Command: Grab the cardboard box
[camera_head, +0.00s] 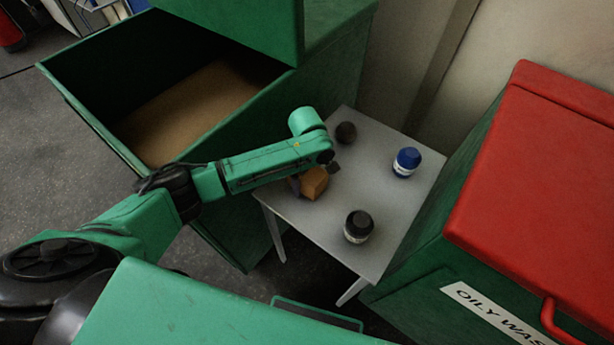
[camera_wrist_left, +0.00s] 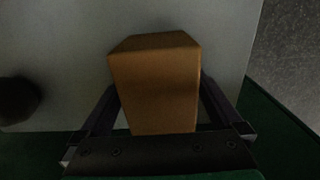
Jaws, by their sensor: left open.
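The cardboard box (camera_head: 315,183) is a small brown block on the left edge of the grey table (camera_head: 310,218). It also shows large in the left wrist view (camera_wrist_left: 155,85), in the middle of the picture. My left gripper (camera_head: 313,177) is open, with one dark finger on each side of the box. In the left wrist view, the fingers flank the box's near part; whether they touch it I cannot tell. My right gripper is in neither view.
A black-lidded jar (camera_head: 358,227), a blue-lidded jar (camera_head: 406,162) and a dark round object (camera_head: 346,132) stand on the table. An open green bin (camera_head: 95,115) is at its left, and a red-lidded oily waste bin (camera_head: 545,180) at its right.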

